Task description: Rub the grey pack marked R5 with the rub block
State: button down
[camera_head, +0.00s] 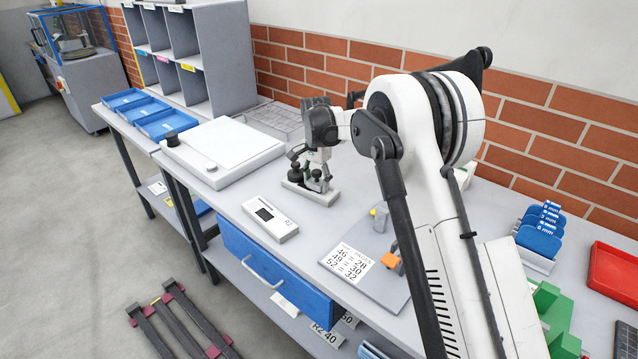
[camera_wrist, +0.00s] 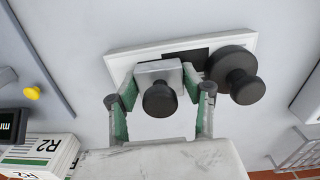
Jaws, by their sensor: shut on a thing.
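My gripper (camera_head: 318,172) is over the white base plate (camera_head: 322,197) on the bench. In the wrist view, its two green-padded fingers (camera_wrist: 160,98) are shut on the sides of a light grey block with a black knob (camera_wrist: 158,72), which I take to be the rub block. The block is over or on the white base plate (camera_wrist: 225,47); I cannot tell whether it touches it. A second, larger black knob (camera_wrist: 240,75) is on that plate, right of the block. I cannot make out a grey pack marked R5 in either view.
A white pack marked R2 (camera_wrist: 38,152) lies by a dark display. A white device with a dark screen (camera_head: 270,218), a number card (camera_head: 350,262) and a white platform (camera_head: 225,150) are on the bench. Blue trays (camera_head: 165,123) are at left, a red tray (camera_head: 612,268) at right.

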jog(key=shift+w+a, duration=0.15)
jog(key=shift+a, duration=0.1)
jog(key=shift+w+a, duration=0.4)
jog(key=shift+a, duration=0.2)
jog(key=shift+w+a, duration=0.1)
jog(key=shift+a, duration=0.05)
jog(key=shift+w+a+b, duration=0.3)
jog(key=shift+a+b, duration=0.05)
jog(key=shift+a, duration=0.1)
jog(key=shift+d, duration=0.1)
jog(key=shift+s+d+b, duration=0.3)
jog(key=shift+s+d, duration=0.15)
jog(key=shift+d, duration=0.15)
jog(key=shift+s+d+b, duration=0.3)
jog(key=shift+s+d, duration=0.1)
jog(key=shift+d, duration=0.2)
jog(key=shift+d, duration=0.1)
